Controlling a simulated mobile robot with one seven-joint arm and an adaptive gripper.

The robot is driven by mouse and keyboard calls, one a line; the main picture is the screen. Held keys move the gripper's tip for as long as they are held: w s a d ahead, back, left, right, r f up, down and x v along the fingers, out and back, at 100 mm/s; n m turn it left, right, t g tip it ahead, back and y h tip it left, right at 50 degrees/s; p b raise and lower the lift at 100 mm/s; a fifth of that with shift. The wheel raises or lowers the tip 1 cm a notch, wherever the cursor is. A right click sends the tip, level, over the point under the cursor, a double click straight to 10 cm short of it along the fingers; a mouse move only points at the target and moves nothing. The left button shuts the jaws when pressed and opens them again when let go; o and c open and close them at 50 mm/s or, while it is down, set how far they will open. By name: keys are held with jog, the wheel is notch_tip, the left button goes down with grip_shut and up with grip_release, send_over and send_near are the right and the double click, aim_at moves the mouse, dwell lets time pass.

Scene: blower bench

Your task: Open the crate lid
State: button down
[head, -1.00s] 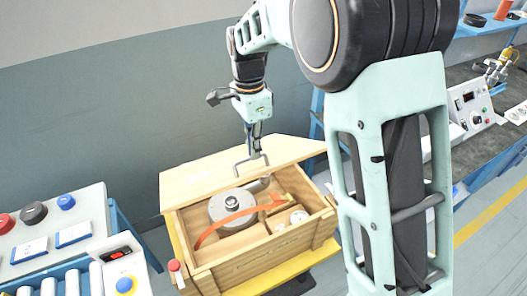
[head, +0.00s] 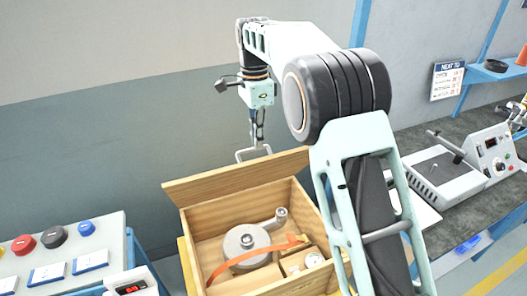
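The wooden crate (head: 191,238) stands open in the lower middle of the head view. Its lid (head: 236,178) is raised along the far edge and stands clear of the opening. Inside the crate are a round grey metal blower housing (head: 240,238) with an outlet pipe, an orange strap (head: 222,267) across it, and small white round parts (head: 313,260) in a side compartment. My gripper (head: 254,155) hangs fingers-down just behind the lid's top edge, its fingers apart and nothing seen between them. Whether a fingertip touches the lid cannot be told.
A control panel (head: 68,250) with red, black and blue buttons stands at the left. At the right is a dark workbench (head: 505,215) with a grey instrument (head: 490,150) and a blue-framed shelf (head: 495,72). The grey wall (head: 100,130) is behind the crate.

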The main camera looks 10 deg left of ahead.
jog(key=shift+w+a+f, duration=0.3)
jog(key=shift+w+a, duration=0.4)
jog(key=shift+w, duration=0.25)
jog(key=c, duration=2)
grip_release()
jog(key=shift+w+a+f, duration=0.1)
jog(key=shift+w+f, duration=0.05)
jog(key=shift+f, duration=0.05)
jog(key=shift+c, duration=0.2)
jog(key=shift+r, duration=0.1)
